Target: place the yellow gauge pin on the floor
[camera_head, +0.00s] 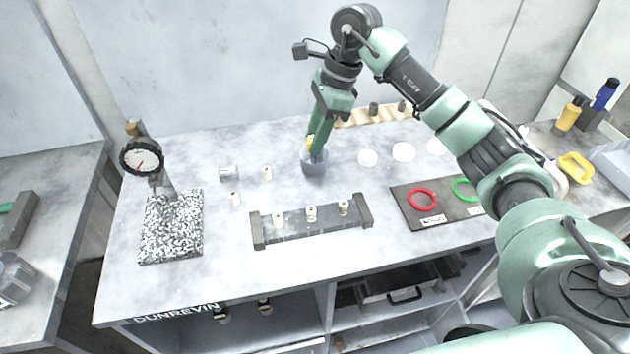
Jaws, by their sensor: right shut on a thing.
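The yellow gauge pin (310,141) shows as a small yellow patch at the tips of my right gripper (316,150). The gripper points down over a grey cup (314,168) at the back middle of the bench. It is shut on the pin. The pin's lower part is hidden by the cup and the fingers, and I cannot tell how deep it sits. My left gripper is not in view. The floor shows at most as a dark strip between the benches.
A dial gauge (142,158) stands on a speckled granite block (170,230) at left. A grey rack (312,222) with several pale pieces lies in front of the cup. A dark board (440,202) with red and green rings lies at right. Open shelves (380,325) are under the bench.

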